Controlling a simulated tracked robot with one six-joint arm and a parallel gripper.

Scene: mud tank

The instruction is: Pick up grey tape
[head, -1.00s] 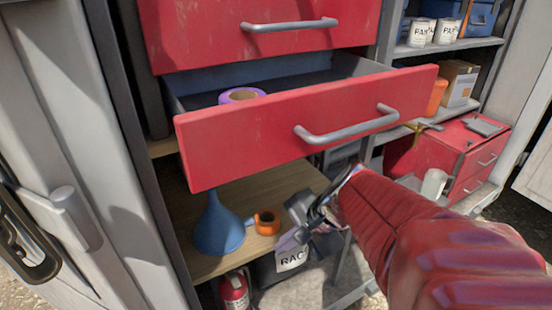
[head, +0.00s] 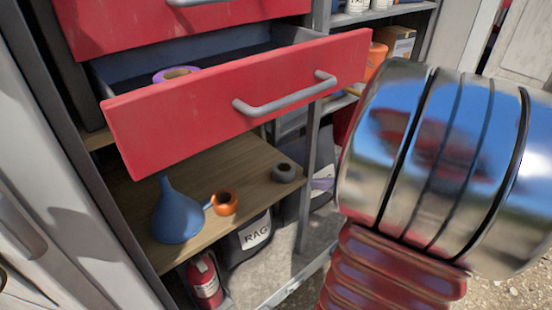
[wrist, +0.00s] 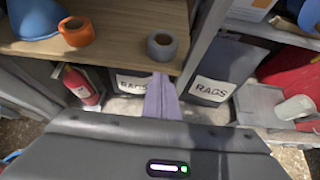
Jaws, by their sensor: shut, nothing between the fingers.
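The grey tape (head: 284,172) is a small dark grey roll. It lies flat near the right end of the wooden shelf, below the open red drawer. In the wrist view the grey tape (wrist: 161,46) is close to the shelf's front edge, just beyond the fingertips. My gripper (wrist: 162,82) is shut and empty, its fingers pointing toward the tape. A gap between the fingers and the tape cannot be judged exactly.
An orange tape roll (head: 224,202) and a blue funnel (head: 176,214) stand left of the grey tape. The open drawer (head: 240,100) with a purple roll (head: 176,75) overhangs the shelf. Rags bags (wrist: 212,88) and a fire extinguisher (wrist: 82,86) are below.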

